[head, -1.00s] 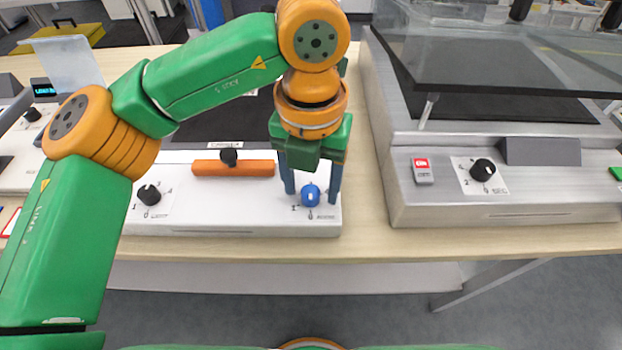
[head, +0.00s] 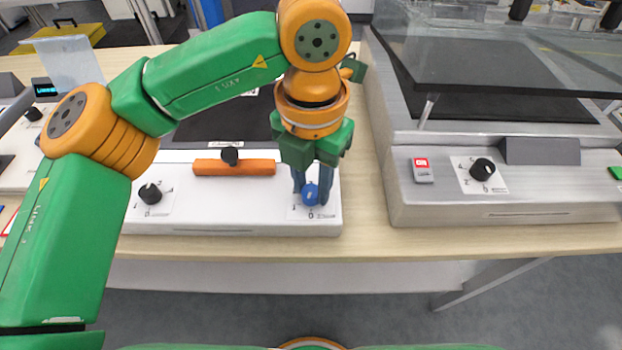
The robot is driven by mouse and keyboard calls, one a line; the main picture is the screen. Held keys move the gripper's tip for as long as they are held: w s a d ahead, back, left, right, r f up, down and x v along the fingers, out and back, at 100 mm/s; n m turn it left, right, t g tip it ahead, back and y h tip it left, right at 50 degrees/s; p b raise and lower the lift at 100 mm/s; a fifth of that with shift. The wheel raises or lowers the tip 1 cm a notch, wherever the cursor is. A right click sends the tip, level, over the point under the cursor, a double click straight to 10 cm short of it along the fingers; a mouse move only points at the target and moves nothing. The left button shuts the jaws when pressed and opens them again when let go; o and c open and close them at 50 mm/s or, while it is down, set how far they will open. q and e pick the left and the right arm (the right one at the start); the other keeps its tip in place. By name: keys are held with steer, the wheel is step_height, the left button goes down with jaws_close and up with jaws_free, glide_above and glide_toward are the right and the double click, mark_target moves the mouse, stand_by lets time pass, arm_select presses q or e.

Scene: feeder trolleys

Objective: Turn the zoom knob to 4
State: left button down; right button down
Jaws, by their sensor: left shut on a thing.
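My left gripper (head: 312,190) points down over the front right of the white device (head: 250,216). Its fingers are shut on a blue knob (head: 311,195), which is partly hidden between them. A pale dial plate lies under the knob. A 0 shows below it and the other marks are mostly covered or too small to read. A black knob (head: 150,193) with its own dial sits further left on the same panel. I cannot read which knob is labelled zoom. My right gripper is not in view.
An orange bar (head: 234,167) with a black knob is on the white device, left of the gripper. A grey metal device (head: 455,214) with a glass lid, a red-marked switch (head: 422,170) and a black knob (head: 482,169) stands to the right. Bare table (head: 362,225) lies between.

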arm_select(q)
steer(key=m, duration=0.3)
steer(key=shift+m, duration=0.3)
steer(key=m, duration=0.3)
steer(key=shift+d+m, duration=0.1)
steer(key=shift+m, duration=0.2)
steer(key=m, duration=0.6)
steer(key=shift+p, duration=0.4)
steer(key=m, duration=0.7)
steer(key=shift+s+m, duration=0.15)
steer(key=shift+m, duration=0.15)
steer(key=m, duration=0.3)
steer(key=shift+m+p, duration=0.3)
steer(key=shift+m, duration=0.1)
steer(key=m, duration=0.3)
steer(key=shift+m, duration=0.3)
steer(key=m, duration=0.3)
steer(key=shift+f+m, duration=0.1)
steer(key=shift+m, duration=0.2)
steer(key=m, duration=0.4)
steer(key=shift+a+m, duration=0.2)
steer(key=shift+m, duration=0.1)
steer(key=m, duration=0.4)
steer(key=shift+p, duration=0.35)
steer(key=shift+m, duration=2.1)
